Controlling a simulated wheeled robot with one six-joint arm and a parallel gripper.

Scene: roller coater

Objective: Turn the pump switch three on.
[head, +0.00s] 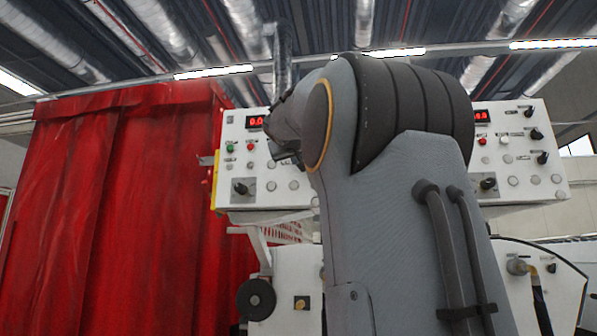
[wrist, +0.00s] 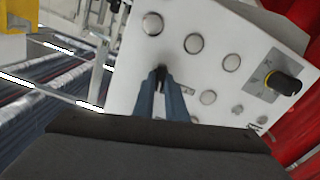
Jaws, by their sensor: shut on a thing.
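My gripper (wrist: 161,76) is at the lower middle of the wrist view, its two narrow blue-grey fingers pointing at the white control panel (wrist: 185,15). The fingers are close together on a small dark switch (wrist: 161,69) on the panel. The switch is mostly hidden between the fingertips, and its setting cannot be read. I cannot read a label that shows which switch is number three. In the head view my arm covers the middle of the white panel (head: 232,160), and the fingertips are hidden.
Several round metal buttons (wrist: 194,43) surround the fingers. A black knob (wrist: 283,83) on a grey plate sits to their right. In the head view, a red curtain (head: 120,190) hangs left of the panel, and a red number display (head: 256,122) shows near its top.

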